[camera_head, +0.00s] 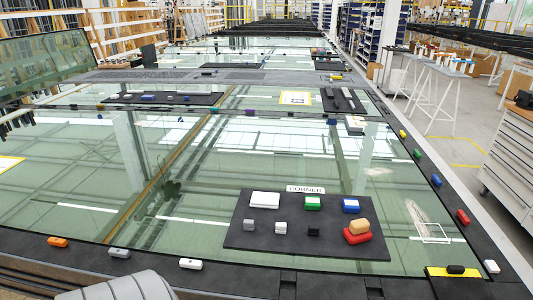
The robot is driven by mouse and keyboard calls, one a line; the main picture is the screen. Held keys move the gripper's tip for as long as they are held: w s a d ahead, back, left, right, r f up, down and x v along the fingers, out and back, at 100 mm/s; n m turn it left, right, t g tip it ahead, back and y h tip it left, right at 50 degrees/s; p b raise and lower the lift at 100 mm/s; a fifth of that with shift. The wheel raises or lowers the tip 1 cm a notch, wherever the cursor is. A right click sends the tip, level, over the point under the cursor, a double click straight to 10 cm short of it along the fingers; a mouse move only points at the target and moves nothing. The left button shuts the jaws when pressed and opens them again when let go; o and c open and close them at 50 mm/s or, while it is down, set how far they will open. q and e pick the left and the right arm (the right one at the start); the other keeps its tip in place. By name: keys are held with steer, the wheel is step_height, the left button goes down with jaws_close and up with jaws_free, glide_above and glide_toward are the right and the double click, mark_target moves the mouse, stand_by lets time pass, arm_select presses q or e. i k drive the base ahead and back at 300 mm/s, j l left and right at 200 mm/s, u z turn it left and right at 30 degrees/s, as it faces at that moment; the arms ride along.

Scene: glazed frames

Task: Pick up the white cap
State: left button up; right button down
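Several white pieces could be the white cap; I cannot tell which one it is. A larger white block (265,200) lies at the back left of a dark mat (335,245). A small white piece (281,228) lies in front of it. Another white piece (190,264) sits on the black front edge of the frame. One more white piece (491,266) sits at the right front corner, beside a yellow plate. All rest with nothing holding them. Neither of my grippers is in view.
On the mat also lie a green piece (312,203), a blue piece (350,205), a black piece (313,231) and a tan piece (359,227) on a red one (357,237). Orange (58,242) and grey (119,253) pieces line the front edge. Bare glass (190,200) lies left of the mat.

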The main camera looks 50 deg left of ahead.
mark_target(281, 228)
steer(key=i+j+u, duration=0.1)
steer(key=u, duration=1.35)
steer(key=j, duration=0.15)
